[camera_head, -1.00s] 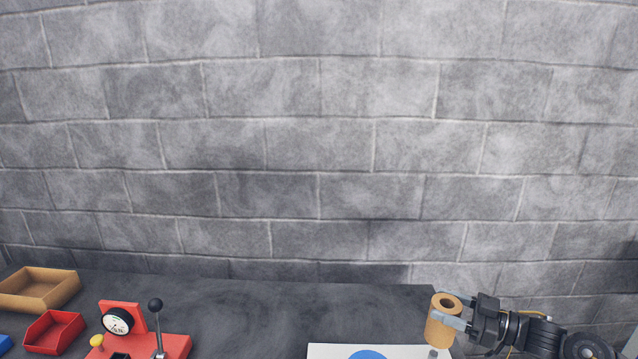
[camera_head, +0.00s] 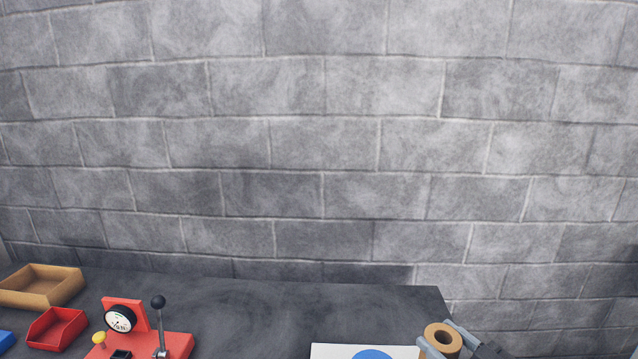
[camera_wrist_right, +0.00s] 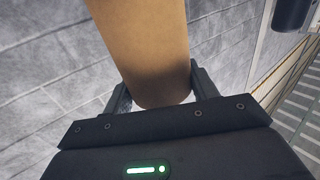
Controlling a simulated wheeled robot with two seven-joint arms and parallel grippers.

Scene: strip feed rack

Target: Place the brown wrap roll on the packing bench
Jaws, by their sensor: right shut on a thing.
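The brown wrap roll (camera_head: 443,338) is a tan cylinder with a hole in its top, at the lower right of the head view. My right gripper (camera_head: 441,343) is shut on it, one finger on either side, and the roll looks roughly upright. In the right wrist view the roll (camera_wrist_right: 145,45) stands between the two fingers (camera_wrist_right: 160,92). The dark packing bench (camera_head: 270,305) spans the bottom of the head view, and the roll is at its right end. I cannot tell whether the roll touches anything below. My left gripper is not in view.
A white sheet with a blue disc (camera_head: 372,354) lies on the bench left of the roll. A red device with gauge and lever (camera_head: 135,340), a red bin (camera_head: 56,330) and a tan tray (camera_head: 40,287) stand at left. The bench's middle is clear.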

